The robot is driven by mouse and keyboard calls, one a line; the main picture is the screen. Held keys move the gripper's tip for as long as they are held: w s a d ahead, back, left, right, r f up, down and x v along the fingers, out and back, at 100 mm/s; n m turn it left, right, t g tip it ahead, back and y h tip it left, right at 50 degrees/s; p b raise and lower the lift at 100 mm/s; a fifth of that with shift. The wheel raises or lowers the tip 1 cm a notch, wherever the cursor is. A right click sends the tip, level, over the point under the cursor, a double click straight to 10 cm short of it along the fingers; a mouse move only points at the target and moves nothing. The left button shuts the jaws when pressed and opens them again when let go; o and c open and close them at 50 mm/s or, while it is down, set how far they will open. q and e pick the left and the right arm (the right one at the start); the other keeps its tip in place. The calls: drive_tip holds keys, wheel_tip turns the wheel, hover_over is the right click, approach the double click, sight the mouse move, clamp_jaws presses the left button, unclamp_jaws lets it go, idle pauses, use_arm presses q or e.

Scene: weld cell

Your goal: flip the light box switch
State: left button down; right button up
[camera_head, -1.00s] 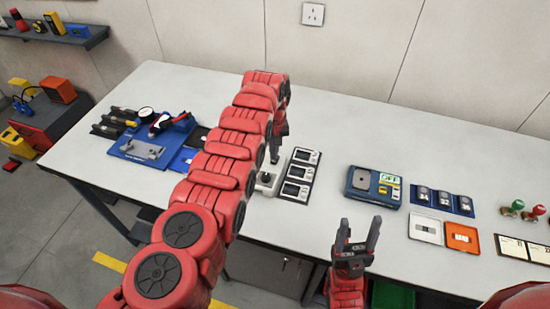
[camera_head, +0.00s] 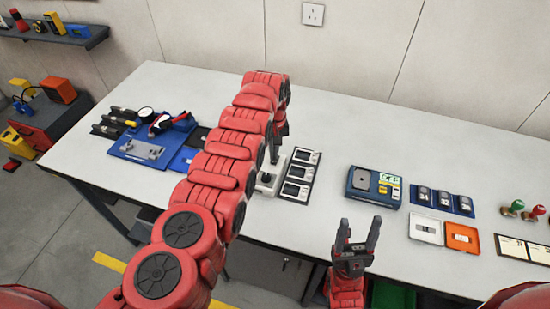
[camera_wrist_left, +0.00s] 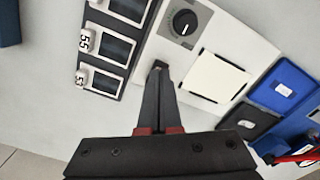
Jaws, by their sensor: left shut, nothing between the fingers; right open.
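The light box is a white box with a bright square panel (camera_wrist_left: 214,76) and a dark round dial (camera_wrist_left: 185,22) in the left wrist view. In the head view only part of the white box (camera_head: 268,184) shows beside my left arm. A small black part, which looks like its switch, is at the fingertips; the fingers cover part of it, and I cannot tell whether they touch it. My left gripper (camera_wrist_left: 159,72) is shut and empty, pointing down at the box's edge; in the head view it (camera_head: 275,160) is beside my forearm. My right gripper (camera_head: 357,225) is open and empty at the table's front edge.
A panel with several small displays (camera_head: 298,175) stands right of the light box. A blue device with an OFF label (camera_head: 374,186) and numbered blocks (camera_head: 444,201) lie further right. A blue tray with tools (camera_head: 140,150) is at the left. The back of the table is clear.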

sight(274, 162)
use_arm(q)
drive_tip(key=shift+f+b, duration=1)
idle(0.7)
drive_tip(key=shift+s+r, duration=0.1)
drive_tip(key=shift+r+p, duration=0.95)
drive_tip(key=shift+p, duration=0.15)
wheel_tip(274, 162, up, 3)
drive_tip(key=shift+p, duration=1.25)
drive_tip(key=shift+r+p, duration=0.6)
drive_tip(key=shift+r, duration=0.45)
drive_tip(key=shift+f, duration=0.1)
